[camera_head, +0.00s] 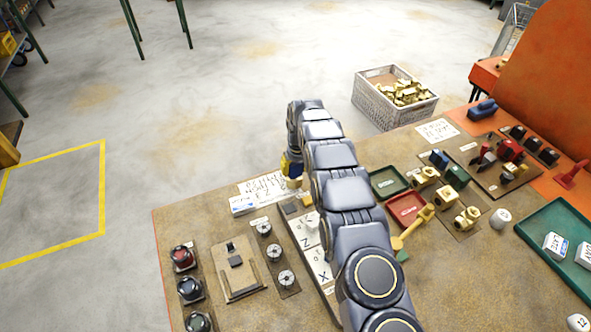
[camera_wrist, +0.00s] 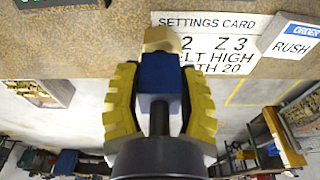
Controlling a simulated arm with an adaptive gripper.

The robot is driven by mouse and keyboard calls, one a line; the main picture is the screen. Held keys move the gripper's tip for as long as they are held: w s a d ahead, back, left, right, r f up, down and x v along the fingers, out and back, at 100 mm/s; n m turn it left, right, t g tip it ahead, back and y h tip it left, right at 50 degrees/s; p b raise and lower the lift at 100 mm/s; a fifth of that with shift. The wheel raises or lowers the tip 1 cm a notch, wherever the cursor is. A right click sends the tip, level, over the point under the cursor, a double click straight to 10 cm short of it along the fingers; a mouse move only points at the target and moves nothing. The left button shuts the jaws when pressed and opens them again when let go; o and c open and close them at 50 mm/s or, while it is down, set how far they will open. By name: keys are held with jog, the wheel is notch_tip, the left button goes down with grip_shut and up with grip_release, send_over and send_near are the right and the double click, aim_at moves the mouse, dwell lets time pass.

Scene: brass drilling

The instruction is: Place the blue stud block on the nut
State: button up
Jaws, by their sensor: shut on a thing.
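My gripper (camera_wrist: 158,75) has yellow ribbed fingers and points down over the left part of the bench. It is shut on a blue block (camera_wrist: 158,84), which sits between the fingers in the wrist view. A brass hex piece (camera_wrist: 159,39) shows at the block's far end, beyond the fingertips. It also shows under my gripper (camera_head: 291,166) in the head view, as a small brass piece (camera_head: 294,183). I cannot tell whether this piece is joined to the block or is the nut under it. My arm hides the bench behind it.
A settings card (camera_wrist: 210,40) and an order card (camera_head: 243,205) lie close to the gripper. Knobs (camera_head: 181,257), dials (camera_head: 274,252) and a lettered panel (camera_head: 305,240) are nearby. Green (camera_head: 388,181) and red (camera_head: 405,206) trays and brass fittings (camera_head: 425,176) stand right of my arm.

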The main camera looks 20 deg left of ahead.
jog(key=shift+w+f, duration=0.1)
jog(key=shift+f, duration=0.35)
jog(key=shift+f, duration=0.1)
jog(key=o, duration=1)
jog(key=shift+f, duration=0.1)
jog(key=shift+o, duration=0.2)
notch_tip(320, 180, up, 12)
jog(key=s+d, duration=0.1)
jog(key=shift+s+d, duration=0.15)
jog(key=shift+s, duration=0.15)
